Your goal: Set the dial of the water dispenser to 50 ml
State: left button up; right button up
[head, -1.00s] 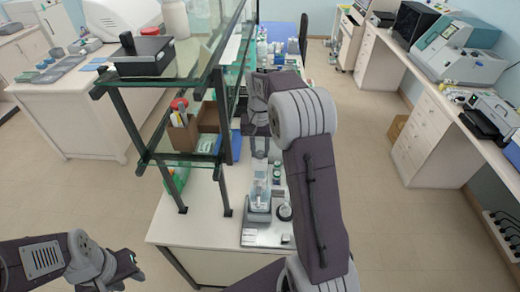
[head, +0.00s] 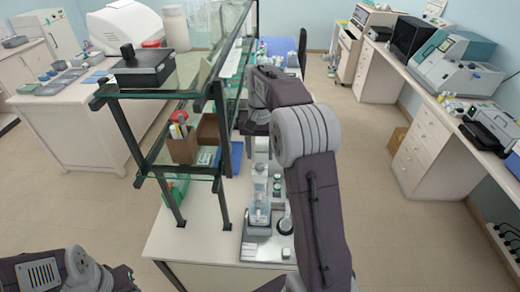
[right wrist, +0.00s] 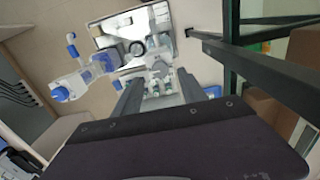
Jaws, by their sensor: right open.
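A clear upright vessel with a blue part (head: 258,192) stands on a grey base at the near end of the bench. It appears to be the water dispenser; its dial and setting are too small to read. My right gripper (head: 262,153) hangs over the bench just behind the vessel, partly hidden by my right arm. In the right wrist view its two fingers (right wrist: 158,88) are spread with a gap between them, and small bench items show beyond. Clear and blue-capped parts (right wrist: 95,66) lie ahead and left of the fingers. My left gripper is outside the view.
A metal tray (head: 255,252) lies at the bench's near edge, with a small round dark-rimmed item (head: 285,224) beside the vessel. A glass shelf rack with dark posts (head: 125,125) stands close on the left, holding a brown box (head: 182,150). Open floor lies right.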

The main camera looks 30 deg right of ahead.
aim_at(260, 166)
notch_tip(260, 166, up, 4)
jog(key=shift+r, duration=0.2)
dwell(0.3)
jog(key=f+b, duration=0.1)
jog(key=a+f+b, duration=0.1)
jog(key=b, duration=0.1)
jog(key=shift+a+b, duration=0.25)
jog(key=shift+b, duration=0.05)
jog(key=s+a+f+n+b, duration=0.2)
jog(key=s+f, duration=0.4)
jog(key=f, duration=0.4)
jog(key=s+a+f+n+b, duration=0.2)
jog(key=s+a+f+b, duration=0.2)
jog(key=f, duration=0.6)
jog(key=s+a+f+n+t+b, duration=0.1)
jog(key=s+a+f+n+b, duration=0.1)
jog(key=s+f+b, duration=0.4)
notch_tip(260, 166, down, 5)
jog(key=shift+s+a, duration=0.6)
jog(key=shift+s, duration=0.55)
